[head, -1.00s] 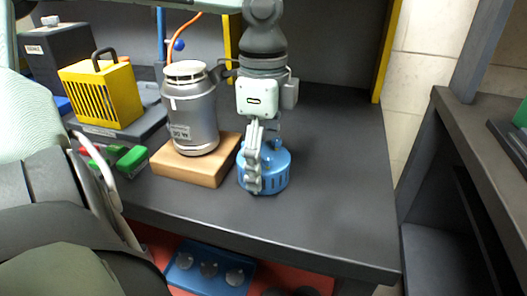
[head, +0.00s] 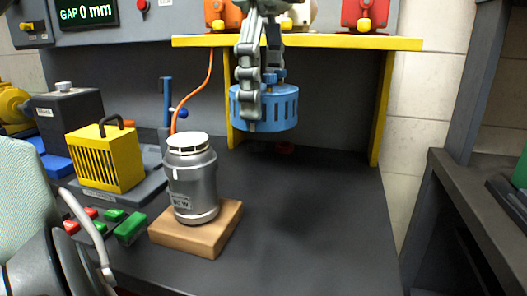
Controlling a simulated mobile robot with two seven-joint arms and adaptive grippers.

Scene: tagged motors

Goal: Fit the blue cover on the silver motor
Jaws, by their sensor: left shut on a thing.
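The silver motor (head: 194,188) stands upright on a wooden block (head: 222,225) on the dark bench, its white slotted top (head: 188,143) bare. The blue cover (head: 284,112), a round slotted cap with a small knob on top, hangs in the air to the right of the motor and higher than it. My left gripper (head: 262,88) is shut on the blue cover from above, around its top knob. The cover is apart from the motor and roughly level. My right gripper is not in view.
A yellow shelf (head: 340,42) with orange and red motors is close above the cover. A yellow slotted box (head: 107,158) and a dark box (head: 68,118) stand at left. Red and green blocks (head: 130,228) lie left of the wooden block. The bench's right side is clear.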

